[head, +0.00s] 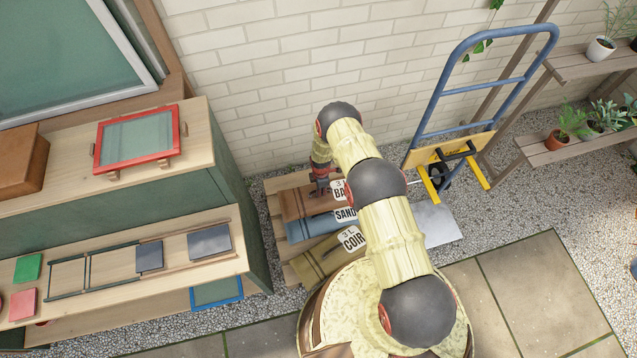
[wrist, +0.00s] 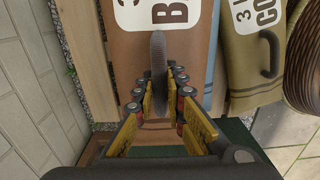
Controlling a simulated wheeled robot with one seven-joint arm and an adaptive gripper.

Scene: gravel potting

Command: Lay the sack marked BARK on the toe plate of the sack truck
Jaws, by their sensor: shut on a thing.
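The brown sack marked BARK (head: 294,204) lies on a slatted wooden pallet (head: 275,214); my arm covers part of its label. In the wrist view the brown sack (wrist: 130,65) shows part of its white label and a dark grey handle (wrist: 158,50). My gripper (head: 320,188) is at the sack's top face. In the wrist view its fingers (wrist: 161,90) are shut on that handle. The sack truck (head: 428,110) stands upright against the wall at the right. Its grey toe plate (head: 437,224) lies on the gravel, bare where visible and partly hidden by my arm.
A blue SAND sack (head: 312,226) and an olive COIR sack (head: 325,262) lie beside the BARK sack. A wooden bench (head: 225,180) stands at the left. Plant shelves (head: 565,150) are at the right. Gravel (head: 500,220) is open right of the toe plate.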

